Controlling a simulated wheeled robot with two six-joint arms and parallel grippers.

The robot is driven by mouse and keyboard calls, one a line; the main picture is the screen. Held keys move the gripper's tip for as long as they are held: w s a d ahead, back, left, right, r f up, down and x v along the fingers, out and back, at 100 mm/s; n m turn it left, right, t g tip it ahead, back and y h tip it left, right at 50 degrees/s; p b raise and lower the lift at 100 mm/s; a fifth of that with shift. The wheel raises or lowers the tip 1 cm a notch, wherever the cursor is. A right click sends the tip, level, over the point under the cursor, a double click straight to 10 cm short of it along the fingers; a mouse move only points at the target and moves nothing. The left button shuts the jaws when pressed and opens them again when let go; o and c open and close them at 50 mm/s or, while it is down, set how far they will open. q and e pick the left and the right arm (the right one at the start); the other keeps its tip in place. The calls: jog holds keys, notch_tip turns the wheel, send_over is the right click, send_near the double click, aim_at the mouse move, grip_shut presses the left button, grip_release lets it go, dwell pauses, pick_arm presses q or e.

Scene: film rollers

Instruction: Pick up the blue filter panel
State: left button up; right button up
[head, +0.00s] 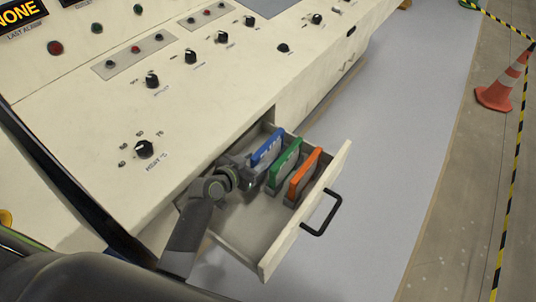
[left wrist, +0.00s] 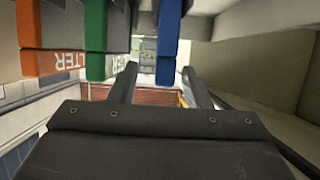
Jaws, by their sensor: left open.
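The blue filter panel (head: 268,146) stands upright in the open drawer, nearest the console of three panels. My left gripper (head: 249,165) reaches into the drawer from the left, close beside the blue panel's near end. In the left wrist view, where the panels appear upside down, the left gripper (left wrist: 159,70) is open. Its two fingers show either side of the blue panel's end (left wrist: 167,60), with nothing clasped. I cannot tell how far the fingertips overlap the panel. My right gripper is not in view.
A green panel (head: 285,160) and an orange panel (head: 304,173) stand beside the blue one. The drawer front (head: 300,215) has a black handle (head: 321,213). The console (head: 150,100) with knobs overhangs the drawer. A traffic cone (head: 503,84) stands far right; the grey floor between is clear.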

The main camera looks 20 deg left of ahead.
aim_at(260, 155)
pick_arm(q)
jog(key=shift+x, duration=2.3)
jog(key=shift+w+a, duration=0.1)
jog(key=shift+a, duration=0.05)
grip_shut()
